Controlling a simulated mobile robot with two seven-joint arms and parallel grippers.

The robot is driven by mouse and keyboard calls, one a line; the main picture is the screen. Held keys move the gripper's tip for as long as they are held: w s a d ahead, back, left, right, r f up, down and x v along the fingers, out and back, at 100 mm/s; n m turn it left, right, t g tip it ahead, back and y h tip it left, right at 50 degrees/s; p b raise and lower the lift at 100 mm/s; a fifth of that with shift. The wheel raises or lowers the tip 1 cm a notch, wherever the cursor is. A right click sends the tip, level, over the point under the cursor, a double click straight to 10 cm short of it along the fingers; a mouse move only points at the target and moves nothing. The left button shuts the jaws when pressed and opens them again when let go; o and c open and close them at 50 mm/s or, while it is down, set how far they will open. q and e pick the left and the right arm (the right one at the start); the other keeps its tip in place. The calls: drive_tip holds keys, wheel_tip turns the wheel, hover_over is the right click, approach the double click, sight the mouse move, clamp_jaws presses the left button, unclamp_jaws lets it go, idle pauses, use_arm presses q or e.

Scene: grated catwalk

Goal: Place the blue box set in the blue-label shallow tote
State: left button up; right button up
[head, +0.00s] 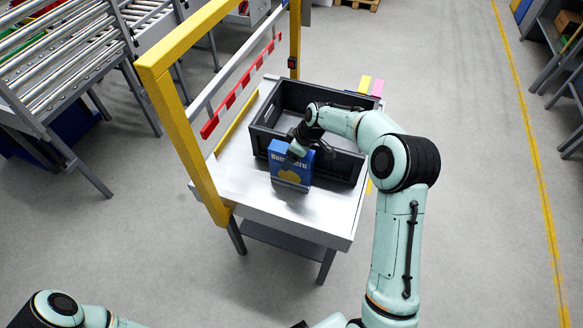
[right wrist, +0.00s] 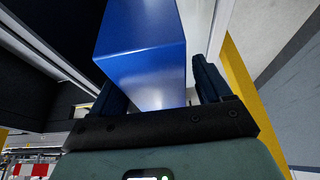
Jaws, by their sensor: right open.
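The blue box set (head: 291,168), with pale lettering and a yellow picture on its front, stands upright on the light table (head: 230,177). It is just in front of a dark grey shallow tote (head: 337,163); I see no blue label on the tote. My right gripper (head: 301,150) is at the top of the box, its arm reaching over the tote. In the right wrist view the blue box (right wrist: 142,55) lies between the two spread fingers of this gripper (right wrist: 160,90); contact cannot be told. My left gripper is not in view; only part of my left arm shows at bottom left.
A yellow frame (head: 180,110) and a bar with red blocks (head: 240,92) stand along the table's left side. Yellow and pink pieces (head: 370,86) show behind the tote. Roller conveyors (head: 65,50) are at upper left.

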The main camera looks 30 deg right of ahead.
drive_tip(key=shift+f, duration=0.25)
idle(0.4)
clamp_jaws()
